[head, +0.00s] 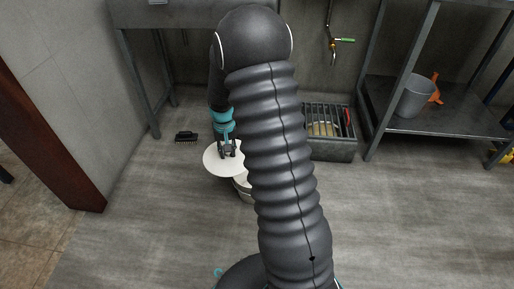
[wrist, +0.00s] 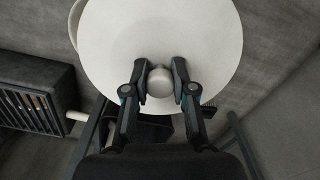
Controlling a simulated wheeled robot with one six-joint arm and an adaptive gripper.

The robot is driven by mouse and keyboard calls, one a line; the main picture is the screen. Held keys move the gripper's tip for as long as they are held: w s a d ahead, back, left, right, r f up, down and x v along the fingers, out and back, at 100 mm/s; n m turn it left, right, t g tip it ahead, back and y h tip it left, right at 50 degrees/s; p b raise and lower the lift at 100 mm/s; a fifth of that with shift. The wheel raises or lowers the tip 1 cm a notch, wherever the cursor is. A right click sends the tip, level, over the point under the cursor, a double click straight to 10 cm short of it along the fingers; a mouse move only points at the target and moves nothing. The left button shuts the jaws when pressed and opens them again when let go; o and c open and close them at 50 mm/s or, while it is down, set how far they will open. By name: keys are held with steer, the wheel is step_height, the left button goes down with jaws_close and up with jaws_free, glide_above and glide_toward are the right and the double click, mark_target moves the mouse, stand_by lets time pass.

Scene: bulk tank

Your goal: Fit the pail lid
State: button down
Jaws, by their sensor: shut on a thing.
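The white round pail lid (head: 215,161) is held by my gripper (head: 228,150), which is shut on the lid's knob. In the wrist view the lid (wrist: 200,35) fills the upper middle, and my gripper (wrist: 160,82) has a finger on each side of the round metallic knob (wrist: 160,82). The pail (head: 242,186) stands on the floor to the right of and partly under the lid; my arm hides much of it in the head view. In the wrist view a pale rim shows past the lid's upper left edge. I cannot tell the gap between lid and pail.
A dark brush (head: 186,137) lies on the floor to the left. A grey crate (head: 335,148) with a slatted top stands behind on the right. A metal shelf (head: 425,125) holds a grey bucket (head: 414,97). The floor at front right is clear.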

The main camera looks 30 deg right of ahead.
steer(key=d+f+m+p, duration=0.1)
steer(key=d+f+m, duration=0.4)
steer(key=d, duration=0.5)
step_height(320, 180, down, 7)
steer(key=n+b, duration=0.1)
steer(key=b, duration=0.2)
steer(key=shift+s+a, duration=0.15)
steer(key=shift+a, duration=0.05)
steer(key=c, duration=0.9)
jaws_free()
steer(key=shift+o, duration=0.2)
step_height(320, 180, up, 12)
